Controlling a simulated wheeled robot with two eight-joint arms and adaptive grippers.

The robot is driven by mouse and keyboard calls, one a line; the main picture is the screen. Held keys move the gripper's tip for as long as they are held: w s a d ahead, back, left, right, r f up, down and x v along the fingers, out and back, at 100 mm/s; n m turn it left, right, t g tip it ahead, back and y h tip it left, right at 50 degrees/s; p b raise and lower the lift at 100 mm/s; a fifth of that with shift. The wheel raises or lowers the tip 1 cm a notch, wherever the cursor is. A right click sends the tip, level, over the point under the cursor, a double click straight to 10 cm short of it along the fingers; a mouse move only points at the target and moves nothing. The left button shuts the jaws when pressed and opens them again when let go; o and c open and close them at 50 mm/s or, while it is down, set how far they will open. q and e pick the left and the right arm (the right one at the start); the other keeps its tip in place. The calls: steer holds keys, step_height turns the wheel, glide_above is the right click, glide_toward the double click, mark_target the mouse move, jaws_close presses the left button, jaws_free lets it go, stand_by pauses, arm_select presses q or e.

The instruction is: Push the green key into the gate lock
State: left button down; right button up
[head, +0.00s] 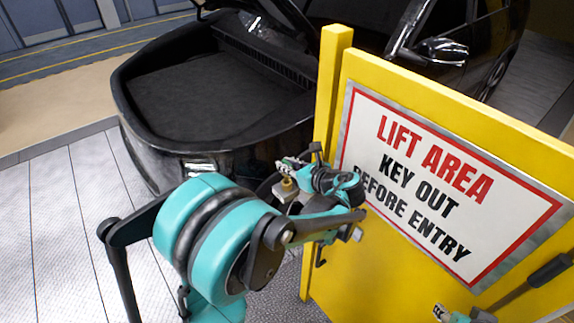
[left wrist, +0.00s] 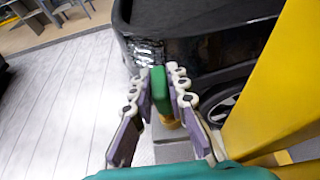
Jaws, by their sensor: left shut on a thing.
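My left gripper (head: 291,165) is beside the left edge of the yellow gate. In the left wrist view its two fingers (left wrist: 160,88) are shut on the green key (left wrist: 159,92), whose head stands between the fingertips. The brass-coloured gate lock (left wrist: 172,121) is just below the key, on a grey box (left wrist: 173,148). The lock also shows as a small brass piece in the head view (head: 287,185). The key's lower end is hidden, so I cannot tell how far it is in the lock. My right gripper (head: 441,313) is partly visible at the bottom edge, in front of the gate.
The yellow gate panel (head: 400,255) with a lift-area sign (head: 425,180) fills the right side, with a yellow post (head: 331,80) at its left edge. A black car (head: 160,150) with its open compartment stands behind. Pale floor (head: 70,220) is clear at left.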

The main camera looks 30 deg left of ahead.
arm_select(q)
steer(key=shift+f+b, duration=1.55)
steer(key=shift+f, duration=0.25)
steer(key=c, duration=1.4)
jaws_free()
steer(key=shift+r, duration=0.1)
steer(key=v, duration=1.2)
